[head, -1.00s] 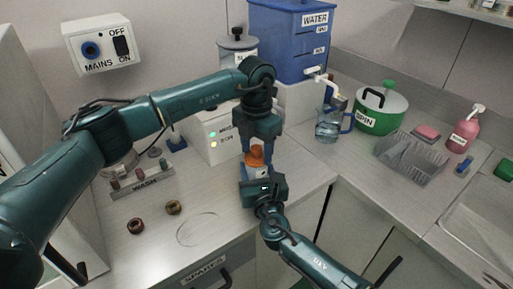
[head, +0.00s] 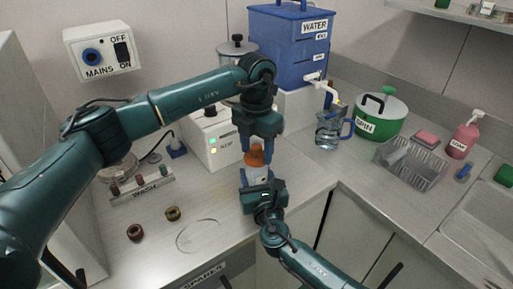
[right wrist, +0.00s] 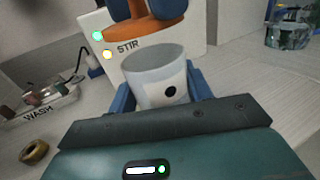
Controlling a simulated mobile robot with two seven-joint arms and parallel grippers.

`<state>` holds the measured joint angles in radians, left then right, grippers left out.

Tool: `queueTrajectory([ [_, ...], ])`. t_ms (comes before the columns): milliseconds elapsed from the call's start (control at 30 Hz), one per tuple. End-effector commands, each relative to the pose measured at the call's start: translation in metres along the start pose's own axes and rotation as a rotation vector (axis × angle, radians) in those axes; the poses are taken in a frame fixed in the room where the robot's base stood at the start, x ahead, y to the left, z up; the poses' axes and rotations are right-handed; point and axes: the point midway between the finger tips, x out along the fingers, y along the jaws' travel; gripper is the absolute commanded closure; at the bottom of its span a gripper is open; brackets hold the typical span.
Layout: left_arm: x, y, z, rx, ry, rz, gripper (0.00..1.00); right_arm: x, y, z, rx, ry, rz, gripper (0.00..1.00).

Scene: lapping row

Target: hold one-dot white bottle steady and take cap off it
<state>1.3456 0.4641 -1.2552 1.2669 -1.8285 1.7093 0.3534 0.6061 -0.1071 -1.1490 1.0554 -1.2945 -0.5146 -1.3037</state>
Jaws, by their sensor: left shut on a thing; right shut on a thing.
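The white bottle (head: 257,173) stands upright between the blue fingers of my right gripper (head: 257,178), which is shut on it from the front. In the right wrist view the bottle (right wrist: 150,93) shows one black dot and a grey, open-looking round top. The orange cap (head: 254,158) is in my left gripper (head: 256,148), which reaches down from above and is shut on its narrow upper part. In the right wrist view the cap (right wrist: 150,36) shows above and behind the bottle's rim, off the mouth. How wide the gap is I cannot tell.
The STIR box (head: 205,140) stands close behind on the left. The WASH rack (head: 142,188) and two brown rings (head: 135,232) (head: 173,213) lie at left. A jug (head: 330,130), the green SPIN pot (head: 379,118) and a wire basket (head: 412,165) stand at right.

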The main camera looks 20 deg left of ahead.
Motion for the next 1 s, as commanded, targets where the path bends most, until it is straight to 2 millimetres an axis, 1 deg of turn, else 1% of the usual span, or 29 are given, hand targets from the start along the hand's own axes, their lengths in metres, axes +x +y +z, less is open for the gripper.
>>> queueTrajectory([
  [133, -0.008, 0.0, 0.001, 0.0, -0.003, 0.001, 0.74, 0.0, -0.001, -0.001, -0.001, 0.001, -0.001, 0.91],
  [300, -0.029, 0.0, 0.001, 0.0, -0.004, 0.001, 0.74, 0.0, -0.001, -0.001, -0.001, 0.001, -0.001, 0.91],
  [400, -0.038, 0.0, 0.0, 0.0, -0.002, 0.001, 0.74, 0.0, -0.001, -0.001, -0.001, 0.001, -0.001, 0.91],
  [633, -0.04, 0.0, 0.0, 0.0, 0.0, 0.0, 0.74, 0.0, 0.0, -0.001, -0.001, 0.001, -0.001, 0.91],
  [667, -0.04, 0.0, 0.0, 0.0, 0.0, 0.0, 0.74, 0.0, 0.0, -0.001, -0.001, 0.001, -0.001, 0.48],
  [933, -0.04, 0.0, 0.0, 0.0, 0.0, 0.0, 0.74, 0.0, 0.0, 0.0, 0.0, 0.001, 0.0, 0.26],
  [1000, -0.04, 0.0, 0.0, 0.0, 0.0, 0.0, 0.74, 0.0, 0.0, 0.0, 0.0, 0.001, 0.0, 0.25],
])
